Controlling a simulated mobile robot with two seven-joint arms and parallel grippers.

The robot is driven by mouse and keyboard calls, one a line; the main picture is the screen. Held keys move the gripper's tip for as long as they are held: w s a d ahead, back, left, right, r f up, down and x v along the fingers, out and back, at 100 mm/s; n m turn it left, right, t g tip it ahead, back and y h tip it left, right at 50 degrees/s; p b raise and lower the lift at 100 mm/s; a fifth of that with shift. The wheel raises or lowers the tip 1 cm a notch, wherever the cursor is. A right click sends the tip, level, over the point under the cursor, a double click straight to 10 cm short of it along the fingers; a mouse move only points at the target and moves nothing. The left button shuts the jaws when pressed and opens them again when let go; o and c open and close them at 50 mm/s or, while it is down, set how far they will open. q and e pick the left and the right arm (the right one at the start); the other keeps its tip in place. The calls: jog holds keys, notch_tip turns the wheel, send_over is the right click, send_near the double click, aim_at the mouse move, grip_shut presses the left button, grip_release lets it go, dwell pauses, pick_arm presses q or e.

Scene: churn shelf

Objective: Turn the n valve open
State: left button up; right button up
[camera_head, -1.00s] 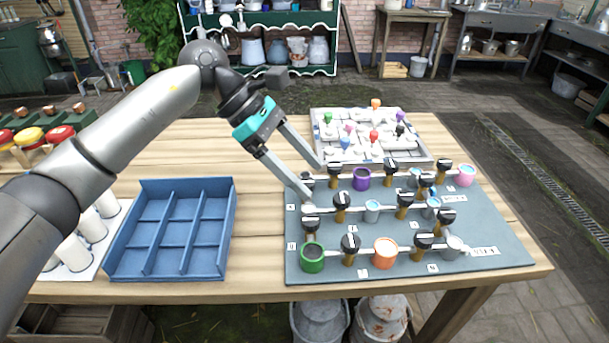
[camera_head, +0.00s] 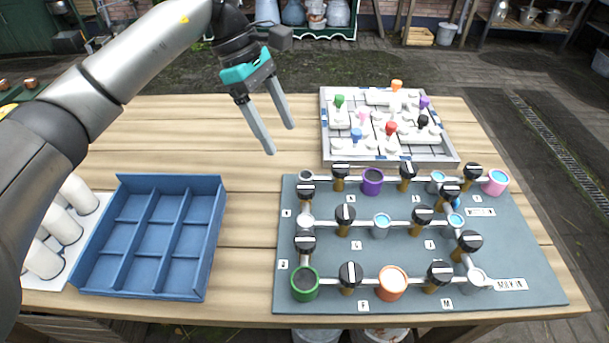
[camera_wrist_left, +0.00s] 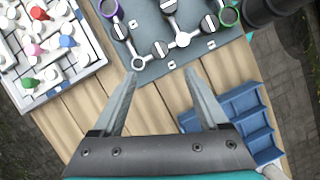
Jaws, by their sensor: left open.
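The grey valve board (camera_head: 540,283) lies at the front right of the table. It carries several black-knobbed valves with white bars, such as the front-row valve (camera_head: 438,274) and the left-edge valve (camera_head: 305,190), joined by white pipes and coloured cups. The small letter labels are hard to read, so I cannot tell surely which valve is n. My left gripper (camera_head: 281,140) is open and empty, raised behind and left of the board, touching no valve. In the left wrist view its open fingers (camera_wrist_left: 163,73) point toward the board's edge. My right gripper is not in view.
A blue divided tray (camera_head: 214,235) stands left of the board. A grey tray of coloured pegs (camera_head: 328,140) stands behind it. White cylinders (camera_head: 62,228) stand at the far left. Bare table (camera_head: 248,215) lies between the blue tray and the board.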

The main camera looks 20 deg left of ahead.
aim_at(306, 187)
pick_arm(q)
jog(key=b+x, duration=0.1)
jog(key=x, duration=1.1)
jog(key=shift+d+f, duration=0.2)
jog(key=shift+f, duration=0.1)
grip_shut()
